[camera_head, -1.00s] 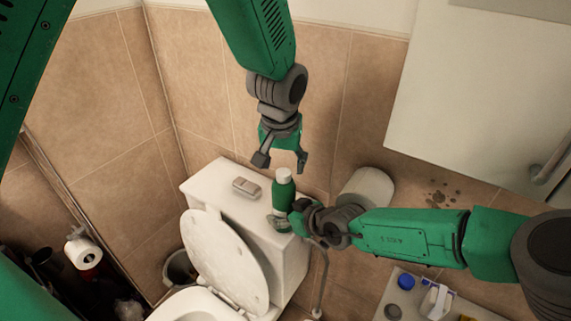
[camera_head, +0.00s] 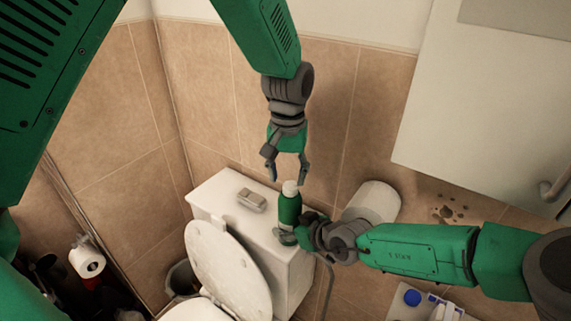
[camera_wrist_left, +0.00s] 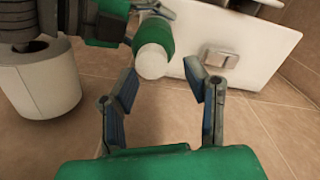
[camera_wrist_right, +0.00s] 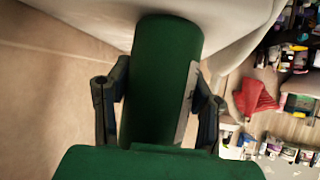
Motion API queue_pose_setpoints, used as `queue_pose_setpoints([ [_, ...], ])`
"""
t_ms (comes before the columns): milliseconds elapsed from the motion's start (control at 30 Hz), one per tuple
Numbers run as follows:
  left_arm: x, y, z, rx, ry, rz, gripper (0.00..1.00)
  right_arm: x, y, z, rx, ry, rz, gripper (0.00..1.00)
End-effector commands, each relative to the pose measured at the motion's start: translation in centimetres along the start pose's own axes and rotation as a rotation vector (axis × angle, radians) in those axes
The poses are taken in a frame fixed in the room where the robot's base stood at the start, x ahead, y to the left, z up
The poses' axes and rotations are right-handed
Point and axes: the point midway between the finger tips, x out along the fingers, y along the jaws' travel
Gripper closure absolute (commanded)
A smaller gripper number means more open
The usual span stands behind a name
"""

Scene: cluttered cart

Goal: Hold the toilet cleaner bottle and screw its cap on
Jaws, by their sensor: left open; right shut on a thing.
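The green toilet cleaner bottle (camera_head: 289,212) stands upright at the right edge of the white toilet tank top. Its white cap (camera_head: 290,188) is on top of it; I cannot tell how tightly it sits. My right gripper (camera_head: 295,235) is shut on the lower part of the bottle. In the right wrist view the green bottle body (camera_wrist_right: 160,80) fills the space between its fingers. My left gripper (camera_head: 288,178) is open, pointing down, with its fingertips at about cap height. In the left wrist view the cap (camera_wrist_left: 152,61) lies ahead of the open fingers, toward the left one.
The toilet tank (camera_head: 230,190) bears a flush button plate (camera_head: 251,200) left of the bottle. The raised toilet lid (camera_head: 228,270) is in front. A large white roll (camera_head: 374,201) stands right, behind my right arm. A cabinet (camera_head: 480,110) hangs at the upper right.

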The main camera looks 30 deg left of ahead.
Motion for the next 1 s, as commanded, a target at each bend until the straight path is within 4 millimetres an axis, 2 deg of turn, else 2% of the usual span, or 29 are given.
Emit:
queue_pose_setpoints([
  [100,1.3,0.2,0.1,0.002,-0.001,-0.003,0.59,-0.2,0.2,0.1,0.001,0.000,0.002,0.95],
  [300,2.7,-0.2,0.0,0.001,-0.002,-0.001,0.59,0.1,0.1,0.0,-0.001,-0.001,0.003,0.95],
  [600,2.9,-0.5,0.0,0.000,-0.003,0.000,0.59,0.2,0.2,-0.2,0.000,0.000,0.006,0.95],
  [667,2.9,-0.5,0.0,0.000,-0.003,0.001,0.78,0.2,0.2,-0.2,0.000,0.000,0.006,0.95],
  [700,2.9,-0.5,0.0,0.000,-0.003,0.001,0.92,0.2,0.2,-0.2,0.000,0.000,0.006,0.95],
  [733,2.9,-0.4,0.0,0.000,-0.003,0.001,1.00,0.1,0.2,-0.2,0.000,0.000,0.006,0.95],
  [1000,2.6,0.2,0.1,0.048,0.001,0.002,1.00,-0.1,0.1,0.0,-0.001,0.001,0.001,0.95],
])
